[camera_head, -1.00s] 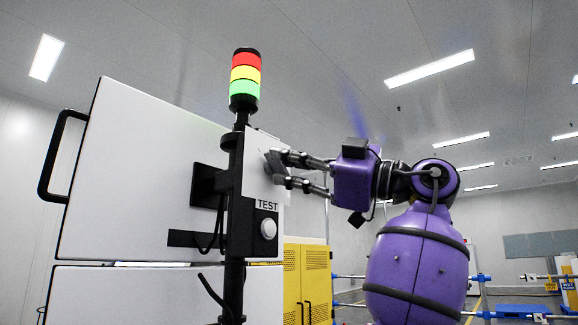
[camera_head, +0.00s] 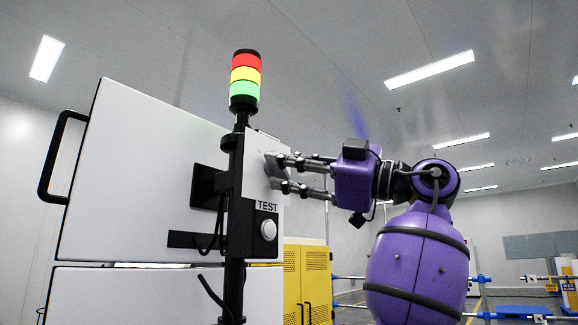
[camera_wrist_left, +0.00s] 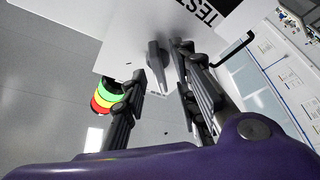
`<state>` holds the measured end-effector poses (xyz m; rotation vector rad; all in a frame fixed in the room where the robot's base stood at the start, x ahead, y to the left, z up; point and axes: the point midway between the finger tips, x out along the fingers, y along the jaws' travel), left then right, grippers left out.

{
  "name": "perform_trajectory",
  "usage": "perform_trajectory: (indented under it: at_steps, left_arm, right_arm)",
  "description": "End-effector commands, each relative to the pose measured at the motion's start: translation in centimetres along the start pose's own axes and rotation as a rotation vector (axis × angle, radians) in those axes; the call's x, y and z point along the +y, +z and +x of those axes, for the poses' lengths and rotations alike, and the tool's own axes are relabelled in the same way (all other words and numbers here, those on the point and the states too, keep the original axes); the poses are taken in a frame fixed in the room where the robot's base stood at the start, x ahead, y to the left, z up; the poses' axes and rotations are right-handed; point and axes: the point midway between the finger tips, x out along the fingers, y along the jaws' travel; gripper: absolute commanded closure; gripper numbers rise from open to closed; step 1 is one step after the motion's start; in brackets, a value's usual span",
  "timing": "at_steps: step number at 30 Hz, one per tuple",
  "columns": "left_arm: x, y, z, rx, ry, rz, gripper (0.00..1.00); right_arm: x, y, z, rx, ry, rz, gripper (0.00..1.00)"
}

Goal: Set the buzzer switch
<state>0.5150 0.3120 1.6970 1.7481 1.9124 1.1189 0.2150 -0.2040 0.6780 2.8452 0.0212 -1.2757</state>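The buzzer switch is a small dark grey knob (camera_wrist_left: 157,66) on a pale panel (camera_wrist_left: 122,40), seen in the left wrist view. My left gripper (camera_wrist_left: 162,62) is open, with one finger on each side of the knob. The right-hand finger is very close to the knob; I cannot tell whether it touches. A gap shows on the other side. In the head view the left gripper (camera_head: 274,171) is at the panel face above the TEST label (camera_head: 267,206), and its fingers largely hide the knob. My right gripper is in neither view.
A round white button (camera_head: 268,230) sits below the TEST label. A signal tower (camera_head: 245,75) with red, yellow and green segments stands on a black pole beside the panel. A white cabinet (camera_head: 135,170) is at left, a yellow cabinet (camera_head: 306,275) behind. Space above the gripper is clear.

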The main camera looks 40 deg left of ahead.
Motion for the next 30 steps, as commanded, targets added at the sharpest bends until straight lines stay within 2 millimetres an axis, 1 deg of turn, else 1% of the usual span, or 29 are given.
perform_trajectory:
  at_steps: [2,5,8,12,15,18,21,24,30]
  left_arm:
    - [0.0,0.0,-0.4,0.0,0.001,0.001,0.73]
    - [0.1,0.0,-1.6,-0.001,0.002,0.001,0.73]
    - [0.1,0.0,-3.6,-0.002,0.004,0.002,0.73]
    - [0.1,0.0,-6.7,-0.001,0.004,0.001,0.73]
    - [0.1,0.0,-8.7,-0.001,0.004,0.001,0.73]
    - [0.1,-0.1,-10.3,-0.001,0.002,-0.001,0.73]
    - [0.0,0.0,-11.3,0.0,0.001,0.0,0.73]
    - [0.0,0.0,-11.9,0.001,0.001,0.0,0.73]
    - [0.0,0.0,-12.0,0.0,0.0,0.0,0.73]
  right_arm:
    - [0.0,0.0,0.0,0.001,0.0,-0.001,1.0]
    - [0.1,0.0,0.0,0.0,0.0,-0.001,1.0]
    - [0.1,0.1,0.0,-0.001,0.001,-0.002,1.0]
    - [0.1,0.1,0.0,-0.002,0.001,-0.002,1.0]
    - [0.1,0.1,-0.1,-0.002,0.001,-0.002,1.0]
    - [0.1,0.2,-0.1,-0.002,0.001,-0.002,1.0]
    - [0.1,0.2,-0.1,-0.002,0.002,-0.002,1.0]
    - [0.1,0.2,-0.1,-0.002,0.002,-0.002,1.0]
    - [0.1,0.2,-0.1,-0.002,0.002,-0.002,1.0]
